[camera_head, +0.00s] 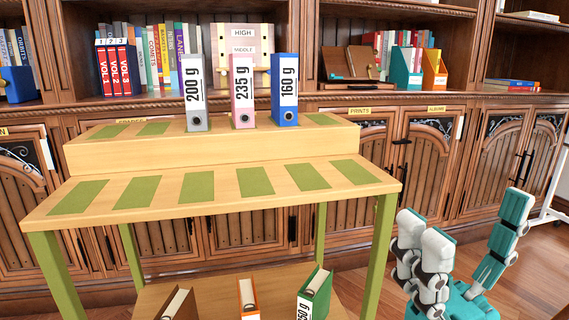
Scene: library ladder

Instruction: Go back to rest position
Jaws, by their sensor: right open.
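My right gripper (466,240) is at the lower right of the head view, to the right of the wooden stand and apart from it. Its teal and white fingers are spread and empty. My left gripper does not show. The wooden stand (222,168) has green legs and two stepped levels marked with green patches. On its upper level stand a grey binder (194,92) labelled 200 g, a pink binder (242,90) labelled 235 g and a blue binder (285,90) labelled 160 g, all upright.
On the low shelf are a brown binder (178,304), an orange binder (248,298) and a green binder (314,292), partly cut off. The lower step's green patches are bare. A bookcase (420,100) with books and cabinet doors stands behind. Open floor (535,270) shows at right.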

